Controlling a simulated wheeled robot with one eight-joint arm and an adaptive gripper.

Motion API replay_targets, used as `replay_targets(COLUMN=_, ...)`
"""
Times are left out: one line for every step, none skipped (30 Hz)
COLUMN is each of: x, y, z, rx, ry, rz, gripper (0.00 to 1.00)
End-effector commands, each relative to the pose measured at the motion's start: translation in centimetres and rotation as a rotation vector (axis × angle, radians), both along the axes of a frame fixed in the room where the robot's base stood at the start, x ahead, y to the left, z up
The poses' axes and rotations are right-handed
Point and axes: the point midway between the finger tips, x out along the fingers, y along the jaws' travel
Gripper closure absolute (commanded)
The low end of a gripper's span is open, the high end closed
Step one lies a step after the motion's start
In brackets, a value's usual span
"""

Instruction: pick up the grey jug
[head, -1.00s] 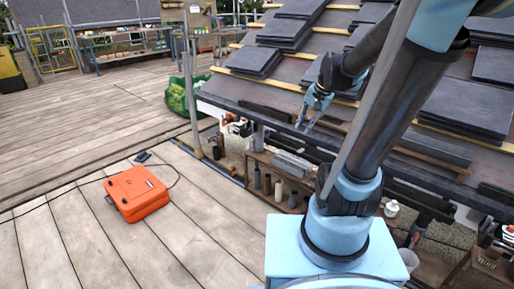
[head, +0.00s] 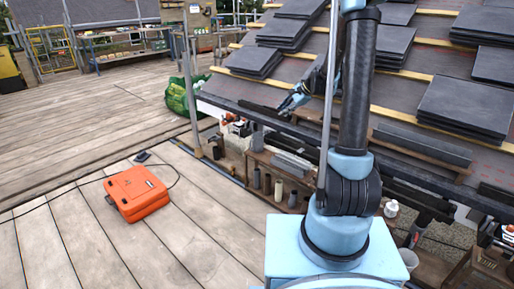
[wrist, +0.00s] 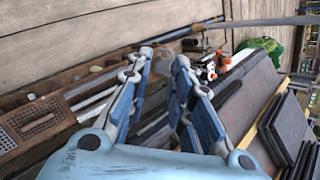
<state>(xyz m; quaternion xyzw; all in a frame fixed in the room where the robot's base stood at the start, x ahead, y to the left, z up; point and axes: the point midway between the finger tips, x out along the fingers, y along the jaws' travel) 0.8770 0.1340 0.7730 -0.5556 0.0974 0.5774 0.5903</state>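My gripper (wrist: 164,58) is open, with a gap between its two blue fingers and nothing clearly held. In the head view my gripper (head: 288,106) is over the roof's lower edge, above the shelf area. I cannot make out the grey jug with certainty. A small grey object (head: 257,139) stands near the red and white items below the roof edge and may be it.
Several bottles (head: 279,190) stand on a low wooden shelf below the roof edge. Stacked slates (head: 465,105) lie on the sloping roof. A grey pole rises close to my arm. An orange case (head: 136,193) lies on the decking, which is otherwise largely clear. A green bag (head: 178,97) is at the back.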

Motion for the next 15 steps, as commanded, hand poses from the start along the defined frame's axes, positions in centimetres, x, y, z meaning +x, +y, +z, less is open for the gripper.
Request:
replay_targets(x=1.4, y=0.2, z=-0.9, rx=0.026, ry=0.013, rz=-0.022, gripper=0.79)
replay_targets(x=2.1, y=0.4, z=-1.4, rx=0.042, ry=0.021, rz=-0.035, gripper=0.79)
replay_targets(x=3.0, y=0.6, z=-2.1, rx=0.063, ry=0.032, rz=-0.054, gripper=0.79)
replay_targets(x=3.6, y=0.8, z=-2.5, rx=0.08, ry=0.04, rz=-0.068, gripper=0.79)
replay_targets(x=4.3, y=0.9, z=-3.1, rx=0.097, ry=0.049, rz=-0.081, gripper=0.79)
replay_targets(x=5.1, y=1.1, z=-3.8, rx=0.119, ry=0.061, rz=-0.1, gripper=0.79)
replay_targets(x=5.8, y=1.3, z=-4.3, rx=0.136, ry=0.07, rz=-0.113, gripper=0.79)
replay_targets(x=6.4, y=1.4, z=-4.9, rx=0.152, ry=0.079, rz=-0.126, gripper=0.79)
replay_targets(x=7.2, y=1.6, z=-5.7, rx=0.175, ry=0.091, rz=-0.144, gripper=0.79)
replay_targets(x=7.8, y=1.7, z=-6.3, rx=0.191, ry=0.1, rz=-0.157, gripper=0.79)
replay_targets(x=8.3, y=1.9, z=-6.9, rx=0.208, ry=0.11, rz=-0.17, gripper=0.79)
replay_targets(x=9.1, y=2.0, z=-7.7, rx=0.23, ry=0.123, rz=-0.187, gripper=0.79)
replay_targets(x=9.7, y=2.2, z=-8.4, rx=0.246, ry=0.133, rz=-0.2, gripper=0.79)
replay_targets(x=10.2, y=2.3, z=-9.0, rx=0.263, ry=0.143, rz=-0.212, gripper=0.79)
replay_targets(x=10.8, y=2.5, z=-9.9, rx=0.285, ry=0.157, rz=-0.228, gripper=0.79)
